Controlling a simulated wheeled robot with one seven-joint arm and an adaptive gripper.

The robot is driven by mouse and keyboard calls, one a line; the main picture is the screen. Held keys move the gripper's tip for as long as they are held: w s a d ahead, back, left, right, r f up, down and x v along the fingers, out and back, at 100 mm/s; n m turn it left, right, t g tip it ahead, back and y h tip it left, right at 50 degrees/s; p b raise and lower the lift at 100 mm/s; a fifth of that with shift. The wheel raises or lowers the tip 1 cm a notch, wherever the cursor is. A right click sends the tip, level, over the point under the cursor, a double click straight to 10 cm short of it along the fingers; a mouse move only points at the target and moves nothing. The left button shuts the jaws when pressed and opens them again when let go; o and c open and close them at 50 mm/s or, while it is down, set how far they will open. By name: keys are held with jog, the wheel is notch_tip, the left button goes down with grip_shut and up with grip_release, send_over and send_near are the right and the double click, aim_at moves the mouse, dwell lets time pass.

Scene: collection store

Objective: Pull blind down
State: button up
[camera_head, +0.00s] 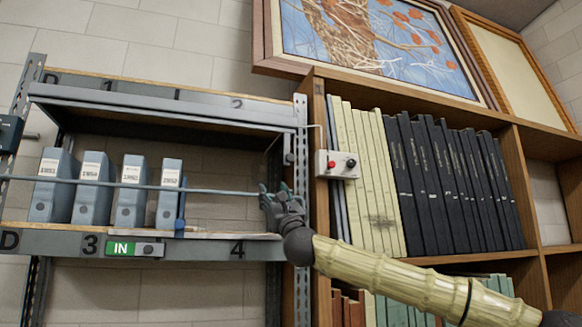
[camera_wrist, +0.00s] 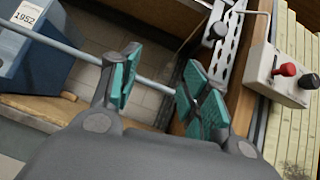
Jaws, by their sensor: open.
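No lowered blind sheet shows. A grey ledge-like strip (camera_head: 160,108) runs along the top of the open shelf bay; I cannot tell whether it is the blind. A thin blue-grey bar (camera_head: 225,191) crosses the bay in front of the binders. My gripper (camera_head: 270,194) is at the bar's right end, beside the metal upright. In the wrist view my gripper (camera_wrist: 155,88) is open, with teal pads apart. The bar (camera_wrist: 85,54) passes behind the left finger and reaches the right finger; I cannot tell whether they touch.
Several blue binders (camera_head: 92,190) stand in the bay. A control box (camera_head: 337,164) with red and black knobs sits close right of my gripper. Wooden shelves with black volumes (camera_head: 455,185) and a framed picture (camera_head: 365,40) are further right.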

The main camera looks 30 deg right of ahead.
aim_at(291, 159)
jog(key=s+d+r+m+h, duration=0.3)
jog(key=s+d+r, duration=0.1)
jog(key=d+r, duration=0.2)
jog(key=shift+m, duration=0.3)
jog(key=p+x, duration=0.3)
jog(key=x, duration=0.1)
jog(key=p+x, duration=0.3)
jog(key=x, duration=0.1)
jog(key=shift+s+a+r, duration=0.15)
jog(key=shift+r, duration=0.15)
jog(key=shift+p+x, duration=0.65)
jog(key=shift+x, duration=0.4)
grip_shut()
